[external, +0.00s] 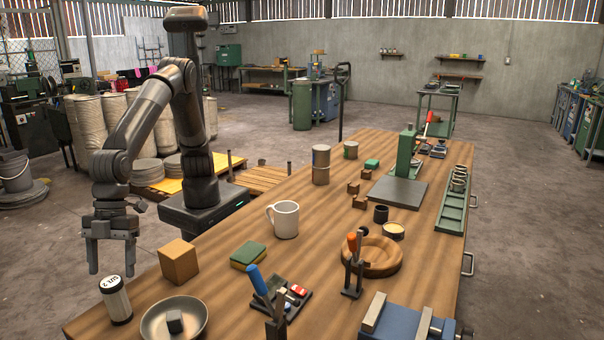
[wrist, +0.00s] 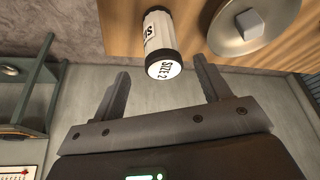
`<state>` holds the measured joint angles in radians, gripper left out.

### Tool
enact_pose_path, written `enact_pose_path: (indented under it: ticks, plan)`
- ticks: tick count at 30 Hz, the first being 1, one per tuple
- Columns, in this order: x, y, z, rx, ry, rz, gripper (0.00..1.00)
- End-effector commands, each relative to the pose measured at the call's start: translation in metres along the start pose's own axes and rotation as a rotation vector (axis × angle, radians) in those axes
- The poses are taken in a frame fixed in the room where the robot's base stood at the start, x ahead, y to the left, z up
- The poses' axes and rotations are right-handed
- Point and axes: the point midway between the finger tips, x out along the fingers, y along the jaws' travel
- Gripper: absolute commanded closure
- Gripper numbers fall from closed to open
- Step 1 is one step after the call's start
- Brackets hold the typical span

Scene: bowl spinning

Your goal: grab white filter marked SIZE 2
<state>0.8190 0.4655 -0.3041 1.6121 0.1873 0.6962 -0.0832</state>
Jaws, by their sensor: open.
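The white filter marked SIZE 2 (external: 116,300) is a white cylinder with dark end bands. It stands near the front left corner of the table, left of a metal bowl. In the wrist view the filter (wrist: 160,42) shows its SIZE 2 label on the end and side, just beyond the fingertips and roughly between them. My gripper (external: 112,265) is open and empty, above and behind the filter in the external view. Its two fingers also show in the wrist view (wrist: 162,75), apart from the filter.
The metal bowl (external: 194,315) holding a grey cube (external: 175,321) stands close right of the filter. A wooden block (external: 178,262), a green-topped sponge (external: 248,254) and a white mug (external: 284,219) stand farther along the wooden table (external: 225,285). The table edge is close to the filter.

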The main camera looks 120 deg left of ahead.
Motion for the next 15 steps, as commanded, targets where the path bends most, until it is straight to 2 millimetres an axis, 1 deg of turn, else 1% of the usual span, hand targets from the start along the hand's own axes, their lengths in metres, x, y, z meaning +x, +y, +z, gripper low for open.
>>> enact_pose_path:
  ticks: [1, 3, 8, 15]
  plan:
    - [0.009, 0.0, 0.0, 0.0, -0.002, 0.001, 0.3]
    - [0.017, 0.0, 0.0, 0.0, -0.001, 0.0, 0.3]
    - [0.027, -0.002, 0.0, -0.001, 0.0, -0.001, 0.3]
    - [0.062, -0.003, 0.0, -0.001, -0.002, 0.0, 0.3]
